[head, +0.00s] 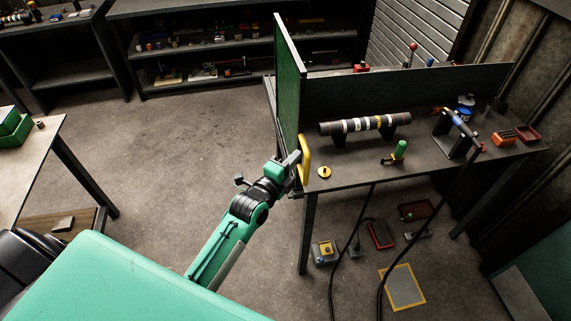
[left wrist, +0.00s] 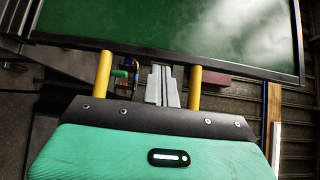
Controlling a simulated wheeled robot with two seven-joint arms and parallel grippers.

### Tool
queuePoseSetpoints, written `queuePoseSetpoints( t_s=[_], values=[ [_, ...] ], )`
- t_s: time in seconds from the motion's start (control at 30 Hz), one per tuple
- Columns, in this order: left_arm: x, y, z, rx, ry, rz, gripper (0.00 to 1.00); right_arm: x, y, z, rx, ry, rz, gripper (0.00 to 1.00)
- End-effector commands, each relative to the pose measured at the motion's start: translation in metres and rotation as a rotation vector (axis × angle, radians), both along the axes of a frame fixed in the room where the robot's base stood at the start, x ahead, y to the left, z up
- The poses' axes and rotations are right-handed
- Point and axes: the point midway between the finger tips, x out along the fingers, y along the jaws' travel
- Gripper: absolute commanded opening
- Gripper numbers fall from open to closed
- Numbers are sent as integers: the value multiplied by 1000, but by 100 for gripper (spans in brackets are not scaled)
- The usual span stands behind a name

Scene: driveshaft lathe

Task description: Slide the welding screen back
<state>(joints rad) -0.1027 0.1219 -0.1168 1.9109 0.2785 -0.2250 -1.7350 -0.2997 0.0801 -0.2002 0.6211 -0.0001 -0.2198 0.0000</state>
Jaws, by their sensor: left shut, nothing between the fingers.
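The welding screen (head: 288,85) is an upright green panel in a dark frame at the left end of the workbench. In the left wrist view its green face (left wrist: 170,25) fills the top. A yellow handle (head: 306,160) stands at its near edge. In the left wrist view the handle shows as two yellow posts (left wrist: 195,88). My left gripper (head: 294,160) is beside the handle. Its shut, empty fingers (left wrist: 163,86) show between the posts in the left wrist view. I cannot tell whether they touch the handle. My right gripper is out of view.
The workbench (head: 350,175) holds a striped shaft (head: 362,124) on supports, a green-topped clamp (head: 398,151), a torch on a stand (head: 460,123) and red trays (head: 526,133). Cables hang down its front. The floor left of the bench (head: 170,150) is clear.

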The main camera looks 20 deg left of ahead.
Motion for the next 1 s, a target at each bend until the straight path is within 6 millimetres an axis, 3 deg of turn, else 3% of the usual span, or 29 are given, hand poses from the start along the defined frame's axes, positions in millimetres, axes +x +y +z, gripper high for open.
queuePoseSetpoints(
  t_s=[0.67, 0.87, 1.0],
  values=[
    [17, 4, -1, 3, -2, 0, 0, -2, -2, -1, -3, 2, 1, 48],
    [49, 26, -2, 7, -5, 1, 0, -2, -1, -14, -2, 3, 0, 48],
    [84, 50, -3, 9, -7, 2, 0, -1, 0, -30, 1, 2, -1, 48]
  ],
)
